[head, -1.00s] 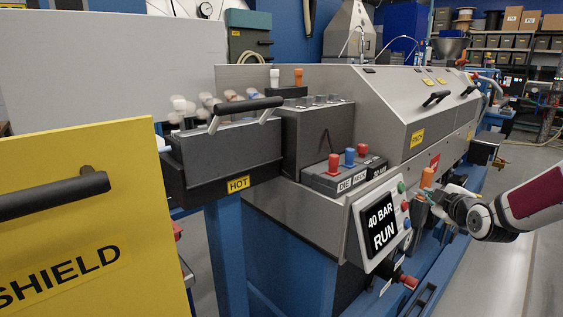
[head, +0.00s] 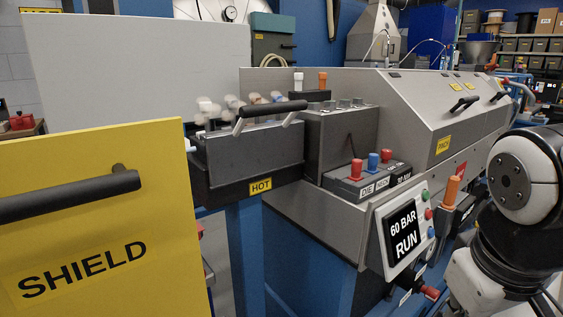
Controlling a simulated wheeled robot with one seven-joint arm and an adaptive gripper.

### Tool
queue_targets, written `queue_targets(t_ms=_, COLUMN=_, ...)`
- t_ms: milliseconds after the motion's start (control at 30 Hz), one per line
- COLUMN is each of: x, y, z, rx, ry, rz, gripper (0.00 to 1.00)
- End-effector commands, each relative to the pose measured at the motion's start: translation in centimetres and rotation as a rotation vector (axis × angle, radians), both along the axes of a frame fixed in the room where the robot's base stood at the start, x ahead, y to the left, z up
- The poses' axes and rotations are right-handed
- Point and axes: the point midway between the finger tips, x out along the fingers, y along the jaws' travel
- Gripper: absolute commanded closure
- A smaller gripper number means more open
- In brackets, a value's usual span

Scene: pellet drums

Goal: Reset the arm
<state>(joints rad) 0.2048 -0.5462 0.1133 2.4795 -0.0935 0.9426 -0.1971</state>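My arm (head: 515,215) fills the right edge of the head view, its dark and white joints close to the camera. My gripper is out of the frame or hidden behind the arm. The arm stands in front of the right part of a grey machine (head: 425,110). The machine's screen (head: 405,234) reads "60 BAR RUN". An orange-handled tool (head: 451,191) stands upright in a dark holder beside the screen, just left of my arm.
A yellow panel marked SHIELD (head: 90,230) with a black handle (head: 70,195) takes up the left foreground. A dark block labelled HOT (head: 250,160) sits behind it. Red and blue knobs (head: 373,162) stand on the DIE box. Shelves (head: 520,45) line the back right.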

Motion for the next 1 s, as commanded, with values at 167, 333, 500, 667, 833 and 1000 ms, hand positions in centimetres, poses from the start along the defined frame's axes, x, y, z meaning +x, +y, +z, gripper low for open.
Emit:
queue_targets(t_ms=167, x=-5.8, y=2.0, z=-0.1, rx=0.093, ry=0.069, rz=-0.084, gripper=1.00)
queue_targets(t_ms=333, x=-10.4, y=3.4, z=-0.4, rx=0.171, ry=0.139, rz=-0.143, gripper=1.00)
queue_targets(t_ms=500, x=-10.8, y=3.5, z=2.0, rx=0.181, ry=0.124, rz=-0.151, gripper=1.00)
queue_targets(t_ms=667, x=-10.5, y=3.5, z=4.5, rx=0.183, ry=0.087, rz=-0.144, gripper=1.00)
queue_targets(t_ms=833, x=-10.4, y=3.5, z=8.1, rx=0.185, ry=0.036, rz=-0.134, gripper=1.00)
queue_targets(t_ms=1000, x=-10.5, y=3.6, z=12.7, rx=0.189, ry=-0.029, rz=-0.123, gripper=1.00)
